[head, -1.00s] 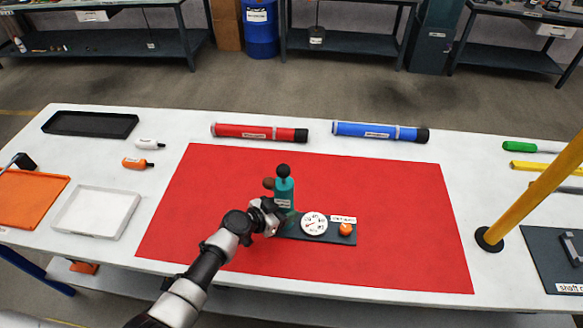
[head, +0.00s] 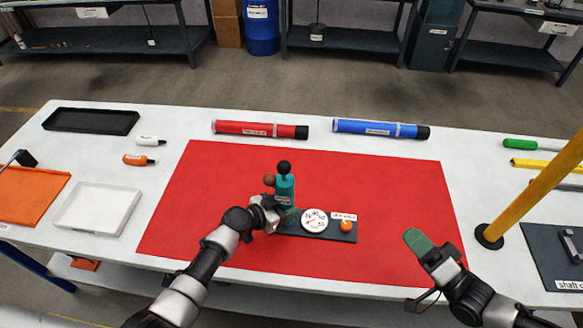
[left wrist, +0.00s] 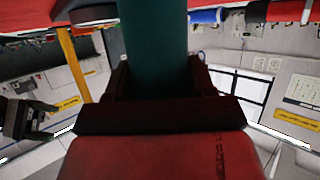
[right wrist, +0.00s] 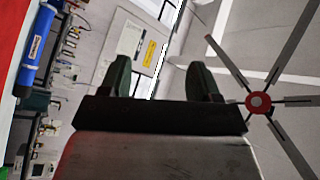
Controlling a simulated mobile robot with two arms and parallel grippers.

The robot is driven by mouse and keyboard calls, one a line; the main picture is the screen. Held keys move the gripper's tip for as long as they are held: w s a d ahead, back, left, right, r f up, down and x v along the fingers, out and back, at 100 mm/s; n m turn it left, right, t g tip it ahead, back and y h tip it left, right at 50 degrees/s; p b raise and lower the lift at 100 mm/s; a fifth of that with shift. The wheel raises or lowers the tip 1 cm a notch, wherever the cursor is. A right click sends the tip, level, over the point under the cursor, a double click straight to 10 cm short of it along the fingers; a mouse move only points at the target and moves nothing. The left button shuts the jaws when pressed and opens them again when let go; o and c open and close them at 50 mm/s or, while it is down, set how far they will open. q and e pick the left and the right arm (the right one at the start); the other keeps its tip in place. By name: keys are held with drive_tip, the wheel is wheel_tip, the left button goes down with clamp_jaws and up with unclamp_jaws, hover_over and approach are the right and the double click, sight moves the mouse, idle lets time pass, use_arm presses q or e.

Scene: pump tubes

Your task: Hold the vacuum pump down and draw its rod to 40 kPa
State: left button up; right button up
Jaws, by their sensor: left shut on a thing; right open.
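The vacuum pump stands upright on the red mat (head: 390,190), with a teal body (head: 285,187) and a dark round knob (head: 284,167) on top. Its dark base (head: 341,235) carries a white dial gauge (head: 315,220) and an orange knob (head: 346,226). The gauge reading is too small to tell. My left gripper (head: 285,214) is shut on the teal body, low down; the body fills the gap between its fingers in the left wrist view (left wrist: 153,45). My right gripper (head: 432,246) is open and empty, right of the pump and apart from it. It also shows in the right wrist view (right wrist: 164,80).
A red tube (head: 255,129) and a blue tube (head: 370,128) lie behind the mat. A yellow post (head: 540,190) stands at the right. A white tray (head: 98,208), a black tray (head: 90,121) and two small bottles lie left. The mat's right part is clear.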

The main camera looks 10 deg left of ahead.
sight(284, 171)
drive_tip(key=w+a+r+n+g+y, duration=0.1)
drive_tip(key=w+a+n+g, duration=0.2)
drive_tip(key=a+n, duration=0.3)
drive_tip(key=w+a+n+g, duration=0.3)
drive_tip(key=w+a+n, duration=0.3)
drive_tip(key=a, duration=0.6)
drive_tip(key=w+a+r+n+g+y, duration=0.1)
drive_tip(key=w+a+n+g, duration=0.3)
drive_tip(key=a+n, duration=0.3)
drive_tip(key=shift+w+a+r+n+y, duration=0.15)
drive_tip(key=shift+w+a+n, duration=0.05)
drive_tip(key=shift+a, duration=0.35)
drive_tip(key=shift+w+a+r+n+y, duration=0.15)
drive_tip(key=shift+a+n, duration=0.05)
drive_tip(key=shift+a, duration=0.35)
drive_tip(key=shift+c, duration=0.3)
